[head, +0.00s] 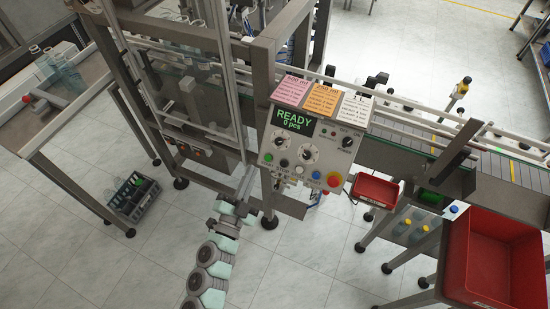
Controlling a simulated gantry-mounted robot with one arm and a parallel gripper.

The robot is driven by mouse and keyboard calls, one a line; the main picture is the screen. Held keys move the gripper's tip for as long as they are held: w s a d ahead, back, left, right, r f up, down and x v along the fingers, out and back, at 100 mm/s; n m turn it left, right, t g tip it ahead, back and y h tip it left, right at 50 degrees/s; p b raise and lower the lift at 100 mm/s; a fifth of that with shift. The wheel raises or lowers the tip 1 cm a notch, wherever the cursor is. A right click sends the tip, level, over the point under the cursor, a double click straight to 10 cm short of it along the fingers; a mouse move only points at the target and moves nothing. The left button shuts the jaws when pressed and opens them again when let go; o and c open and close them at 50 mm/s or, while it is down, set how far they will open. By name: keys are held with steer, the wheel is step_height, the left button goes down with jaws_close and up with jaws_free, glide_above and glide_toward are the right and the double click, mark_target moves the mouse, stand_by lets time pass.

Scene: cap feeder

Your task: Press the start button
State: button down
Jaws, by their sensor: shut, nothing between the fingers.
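A light grey control panel (311,150) faces me in the middle of the head view. Its screen (294,119) reads "READY 0 pcs" in green. A green button (268,157) sits at the lower left of the panel. The other controls in that row are a dark one, a pale one, a blue button (316,175) and a red mushroom button (334,180) on yellow. Their labels are too small to read. My gripper (247,176) is shut and empty, just below and left of the green button in the picture. I see no contact with the panel.
Pink, orange and white cards (323,98) stand on top of the panel. A small red tray (375,190) is to its right, and a large red bin (494,256) at the lower right. A dark crate (134,195) is on the floor at left. Machine frame posts stand close behind my gripper.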

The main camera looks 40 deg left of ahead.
mark_target(268, 158)
stand_by(0.3)
steer(key=shift+w+a+f+b, duration=0.3)
steer(key=shift+w+f+b, duration=0.55)
steer(key=shift+w, duration=0.3)
steer(key=shift+w+a+f+b, duration=0.35)
steer(key=shift+w+f+b, duration=0.45)
steer(key=shift+w, duration=0.35)
steer(key=shift+w+a+f+b, duration=0.3)
steer(key=shift+w+f+b, duration=0.4)
steer(key=shift+w+f, duration=0.35)
steer(key=shift+w, duration=0.2)
steer(key=shift+w+b, duration=0.25)
steer(key=shift+b, duration=0.05)
